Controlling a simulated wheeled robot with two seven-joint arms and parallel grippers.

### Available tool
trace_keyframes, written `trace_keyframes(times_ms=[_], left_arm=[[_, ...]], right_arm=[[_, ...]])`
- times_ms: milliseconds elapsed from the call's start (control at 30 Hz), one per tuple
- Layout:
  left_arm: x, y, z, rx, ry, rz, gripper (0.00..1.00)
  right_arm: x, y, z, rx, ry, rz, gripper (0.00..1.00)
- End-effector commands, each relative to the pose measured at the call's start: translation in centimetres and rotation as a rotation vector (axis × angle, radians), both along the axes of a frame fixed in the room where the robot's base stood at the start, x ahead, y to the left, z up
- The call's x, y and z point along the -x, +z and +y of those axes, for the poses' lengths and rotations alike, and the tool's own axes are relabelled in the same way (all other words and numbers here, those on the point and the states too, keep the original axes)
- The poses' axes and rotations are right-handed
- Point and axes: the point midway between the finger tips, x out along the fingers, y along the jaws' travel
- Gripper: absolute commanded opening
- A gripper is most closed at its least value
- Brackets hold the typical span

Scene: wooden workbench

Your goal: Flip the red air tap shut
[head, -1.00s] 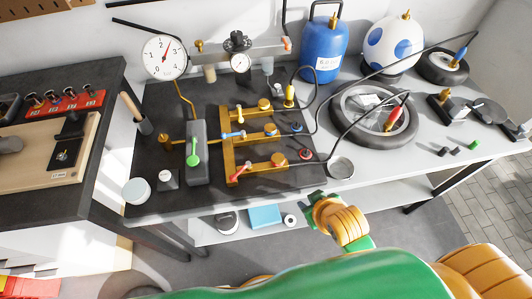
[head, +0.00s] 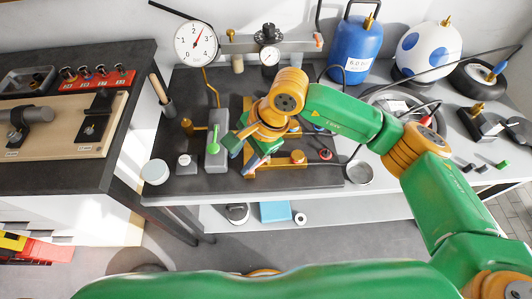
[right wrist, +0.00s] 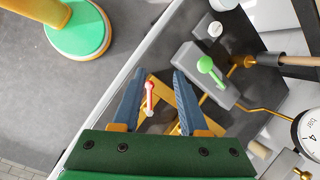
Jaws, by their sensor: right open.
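The red air tap (right wrist: 151,95) shows in the right wrist view as a red lever with a pale end, on the brass manifold (right wrist: 163,82). It stands between the two fingers of my right gripper (right wrist: 157,76), which is open. I cannot tell whether the fingers touch the lever. In the head view my right gripper (head: 247,160) is over the front left of the brass manifold (head: 285,174) and hides the red tap. My left gripper is in neither view.
A grey block with a green lever (head: 213,141) stands close left of my right gripper. A round gauge (head: 196,43) stands behind it. A blue tank (head: 355,50) and a tyre are at the back right. A small metal dish (head: 358,173) is near the bench's front edge.

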Motion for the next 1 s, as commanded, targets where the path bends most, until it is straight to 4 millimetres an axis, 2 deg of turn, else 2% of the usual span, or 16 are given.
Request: trace_keyframes(times_ms=[33,100,167,500,633,800,833,967,1000], left_arm=[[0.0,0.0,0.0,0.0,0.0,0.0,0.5],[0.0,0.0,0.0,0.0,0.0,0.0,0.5],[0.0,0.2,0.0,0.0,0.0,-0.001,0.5],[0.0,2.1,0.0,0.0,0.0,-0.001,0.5],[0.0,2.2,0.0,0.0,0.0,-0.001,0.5],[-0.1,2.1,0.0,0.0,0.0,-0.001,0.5],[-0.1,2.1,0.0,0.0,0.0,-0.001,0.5],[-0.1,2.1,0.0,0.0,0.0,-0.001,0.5],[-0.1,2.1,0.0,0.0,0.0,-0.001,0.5]], right_arm=[[-1.6,-0.1,-2.5,0.124,0.001,-0.063,0.43],[-3.0,0.0,-5.0,0.245,0.001,-0.113,0.43],[-3.5,-0.1,-6.0,0.291,-0.002,-0.127,0.43],[-4.3,-5.9,-5.3,0.295,-0.001,-0.125,0.43],[-4.5,-6.8,-5.2,0.294,0.0,-0.128,0.43],[-4.5,-6.8,-5.2,0.292,0.0,-0.128,0.43],[-4.5,-6.8,-5.2,0.292,0.0,-0.128,0.37],[-4.5,-6.8,-5.2,0.292,0.0,-0.128,0.02],[-4.5,-6.8,-5.2,0.291,0.0,-0.128,0.0]])
